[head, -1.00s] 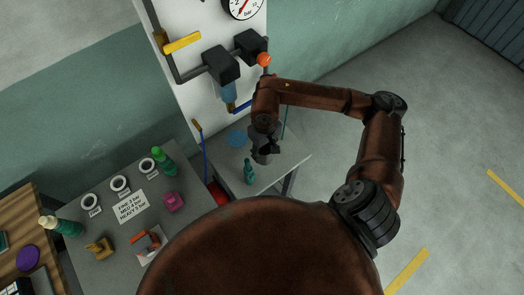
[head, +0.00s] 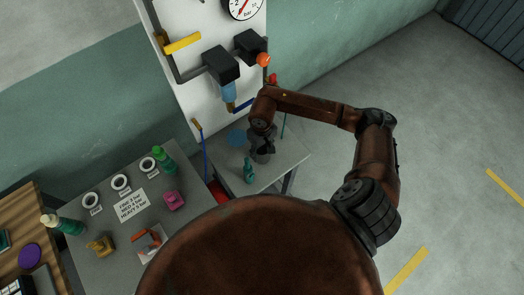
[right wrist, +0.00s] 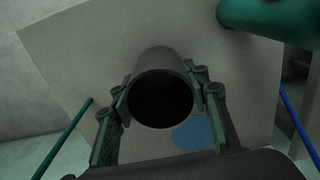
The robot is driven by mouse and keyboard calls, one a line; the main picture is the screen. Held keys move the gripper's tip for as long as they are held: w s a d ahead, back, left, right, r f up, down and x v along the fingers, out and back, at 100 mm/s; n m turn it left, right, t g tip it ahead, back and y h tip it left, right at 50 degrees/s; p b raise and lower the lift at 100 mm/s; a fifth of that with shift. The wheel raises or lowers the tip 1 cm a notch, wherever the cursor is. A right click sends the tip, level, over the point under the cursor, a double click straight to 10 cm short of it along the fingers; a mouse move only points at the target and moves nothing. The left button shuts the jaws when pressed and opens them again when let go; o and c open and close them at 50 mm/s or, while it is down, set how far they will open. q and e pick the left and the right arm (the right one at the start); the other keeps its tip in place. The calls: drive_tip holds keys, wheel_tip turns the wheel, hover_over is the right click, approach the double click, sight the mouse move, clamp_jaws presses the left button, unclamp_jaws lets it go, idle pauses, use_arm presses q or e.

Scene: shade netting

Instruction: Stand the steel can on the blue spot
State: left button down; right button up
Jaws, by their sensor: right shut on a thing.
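The steel can (head: 262,157) is a grey open-topped cylinder over the small grey table. My right gripper (head: 262,143) is shut on it from above. In the right wrist view the can (right wrist: 161,90) stands between the two fingers of the gripper (right wrist: 161,103), its dark open mouth facing the camera. The blue spot (head: 237,138) is a flat disc on the table, left of and behind the can in the head view. The spot also shows partly in the right wrist view (right wrist: 195,133), beside the can and partly covered. I cannot tell whether the can touches the table. My left gripper is out of view.
A teal bottle (head: 249,171) stands near the table's front, close to the can. Behind the small table (head: 287,157) is a white panel (head: 190,75) with pipes and a gauge. A grey bench (head: 105,228) with several small items is at the left.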

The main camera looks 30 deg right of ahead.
drive_tip(key=shift+f, duration=0.2)
drive_tip(key=o, duration=1.2)
drive_tip(key=shift+r, duration=0.1)
